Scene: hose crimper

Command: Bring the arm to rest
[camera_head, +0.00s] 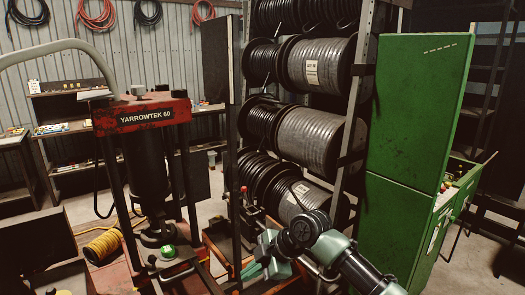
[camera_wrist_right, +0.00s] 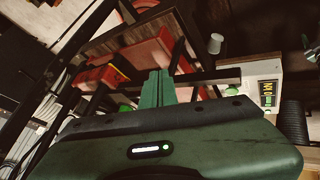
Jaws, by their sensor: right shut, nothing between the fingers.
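My right arm comes in from the lower right in the head view. Its green gripper (camera_head: 251,271) points left in front of the hose rack. In the right wrist view the two green fingers (camera_wrist_right: 156,90) lie together, shut, with nothing between them. Red and dark metal framing shows beyond the fingertips; I cannot tell whether anything touches them. The red press marked YARROWTEK 60 (camera_head: 146,115) stands left of the gripper, clearly apart from it. A green button (camera_head: 168,251) sits low on the press. My left gripper is not in view.
A rack of black hose reels (camera_head: 318,140) stands behind my right arm. A tall green cabinet (camera_head: 415,110) is close on the right. A white box with a display (camera_wrist_right: 250,90) shows in the wrist view.

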